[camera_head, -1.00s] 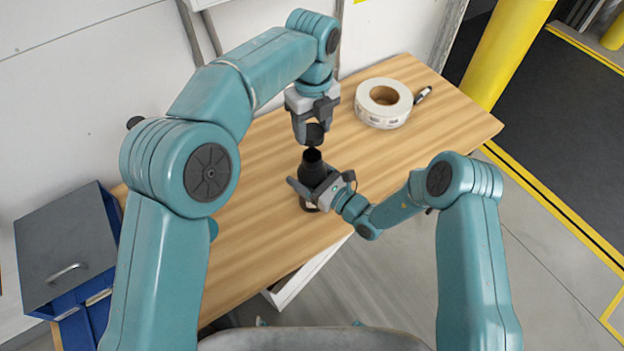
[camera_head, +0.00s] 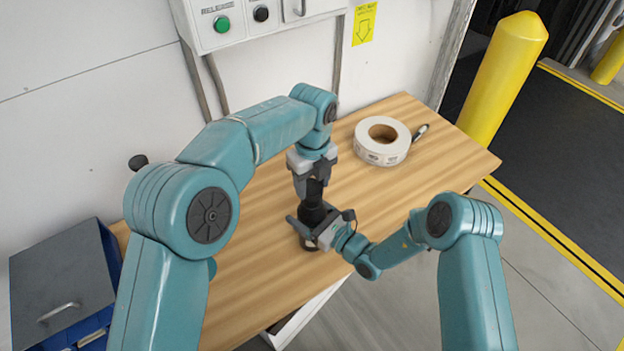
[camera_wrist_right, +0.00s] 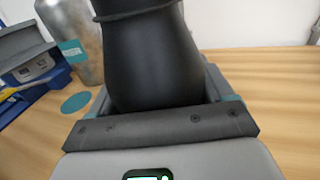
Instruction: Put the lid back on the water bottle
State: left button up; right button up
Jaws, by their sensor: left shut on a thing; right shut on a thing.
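The black water bottle (camera_head: 311,213) stands upright near the table's front edge. My right gripper (camera_head: 307,228) is shut around its body from the right. In the right wrist view the dark bottle (camera_wrist_right: 152,60) fills the space between the jaws, with a thin ring around it near the top edge. My left gripper (camera_head: 313,176) points down and is shut on the dark lid (camera_head: 314,188), right over the bottle's mouth. The lid looks in line with the bottle and at or very close to its neck. I cannot tell whether it is seated.
A white tape roll (camera_head: 382,140) and a dark marker (camera_head: 420,132) lie at the table's back right. A silver container (camera_wrist_right: 75,35) and a teal disc (camera_wrist_right: 76,102) show in the right wrist view. A blue-and-grey box (camera_head: 62,280) stands left. The wooden table's right side (camera_head: 440,165) is clear.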

pick_arm(q)
jog(key=shift+f, duration=0.7)
jog(key=shift+f, duration=0.55)
pick_arm(e)
grip_shut()
pick_arm(q)
jog(key=m, duration=0.4)
jog(key=shift+m, duration=0.4)
jog(key=m, duration=0.5)
jog(key=o, duration=1)
jog(key=shift+r, duration=0.1)
